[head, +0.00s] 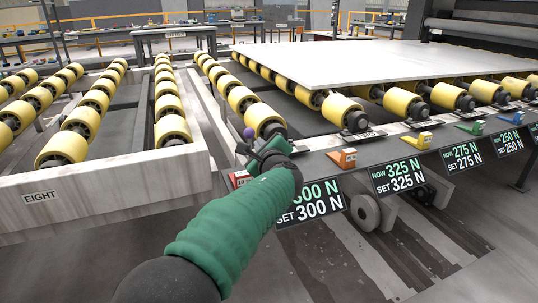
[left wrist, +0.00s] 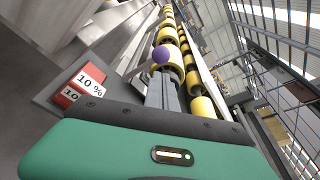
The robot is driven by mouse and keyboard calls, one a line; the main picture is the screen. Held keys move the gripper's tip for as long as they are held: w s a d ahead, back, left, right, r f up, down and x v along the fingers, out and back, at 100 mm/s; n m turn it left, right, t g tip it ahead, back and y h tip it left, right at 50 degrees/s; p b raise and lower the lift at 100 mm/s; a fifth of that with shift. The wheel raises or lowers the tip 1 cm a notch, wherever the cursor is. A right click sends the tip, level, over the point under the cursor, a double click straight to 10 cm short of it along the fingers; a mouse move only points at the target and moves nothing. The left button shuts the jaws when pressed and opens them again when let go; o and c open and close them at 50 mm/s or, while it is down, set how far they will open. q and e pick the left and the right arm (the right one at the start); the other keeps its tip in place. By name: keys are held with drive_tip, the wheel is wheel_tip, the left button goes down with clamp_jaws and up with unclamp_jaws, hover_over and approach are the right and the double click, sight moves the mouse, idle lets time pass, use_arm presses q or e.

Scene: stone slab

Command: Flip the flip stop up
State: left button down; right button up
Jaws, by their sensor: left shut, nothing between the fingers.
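My left gripper (head: 252,152) reaches in over the near edge of the roller frame. In the left wrist view its grey fingers (left wrist: 164,92) are together and hold nothing. A purple ball-shaped knob (head: 249,132) shows at the fingertips, and also in the left wrist view (left wrist: 161,54). I cannot tell whether the fingers touch it. It may belong to the flip stop; its stem and hinge are hidden, so I cannot tell its tilt. A red block marked 10 % (left wrist: 80,86) sits beside the gripper; in the head view it is partly hidden. My right gripper is out of view.
Yellow rollers (head: 172,130) run away from me. A pale slab (head: 340,62) lies on the right rollers. Orange (head: 345,157), yellow (head: 422,141) and other coloured blocks line the front rail above force displays (head: 398,176). A frame labelled EIGHT (head: 110,185) stands at left.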

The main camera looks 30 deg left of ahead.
use_arm(q)
drive_tip(key=p+v, duration=0.3)
drive_tip(key=v, duration=1)
drive_tip(key=shift+w+d, duration=0.15)
drive_tip(key=shift+w, duration=0.05)
drive_tip(key=shift+f, duration=0.1)
